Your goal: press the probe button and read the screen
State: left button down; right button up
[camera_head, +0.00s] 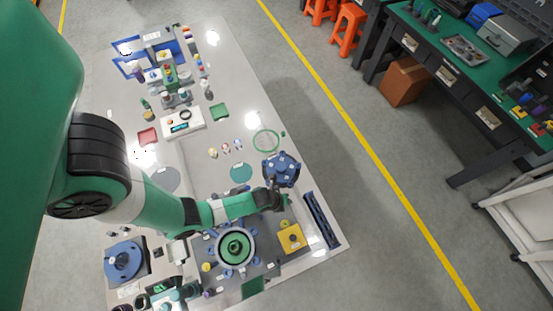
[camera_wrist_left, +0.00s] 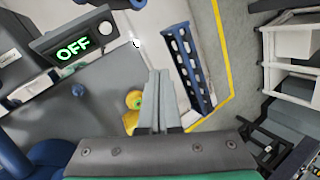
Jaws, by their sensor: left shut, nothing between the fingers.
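A dark device panel (camera_wrist_left: 45,44) lies at the upper left of the left wrist view. Its screen (camera_wrist_left: 73,48) reads "OFF" in green letters. A round pale button (camera_wrist_left: 105,28) sits to the right of the letters. My left gripper (camera_head: 284,201) reaches in from the left over the table's right part in the head view. In the left wrist view its fingers (camera_wrist_left: 158,78) are shut together and empty, to the right of the panel and apart from the button. In the head view I cannot make out the panel near my gripper. My right gripper is not in view.
A blue slotted rack (camera_head: 321,220) lies along the table's right edge. A blue flanged part (camera_head: 281,169) stands just beyond my left gripper. A yellow block (camera_head: 291,238) and a round green-centred fixture (camera_head: 235,247) are nearer the front. A white box (camera_head: 184,123) lies farther back.

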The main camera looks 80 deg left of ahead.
pick_arm(q)
jog(key=shift+s+d+f, duration=0.1)
jog(key=shift+s+f, duration=0.15)
jog(key=shift+s, duration=0.6)
jog(key=a+f+b, duration=0.2)
jog(key=b, duration=0.1)
jog(key=s+a+f+b, duration=0.1)
jog(key=a+f+b, duration=0.1)
jog(key=f+b, duration=0.1)
jog(key=shift+a+f, duration=0.35)
jog(key=shift+s+a+f+b, duration=0.15)
jog(key=shift+a+f+b, duration=0.25)
jog(key=shift+a+b, duration=0.1)
dwell(1.0)
jog(key=shift+s+a+f+b, duration=0.1)
jog(key=shift+a+f+b, duration=0.15)
jog(key=shift+a+b, duration=0.05)
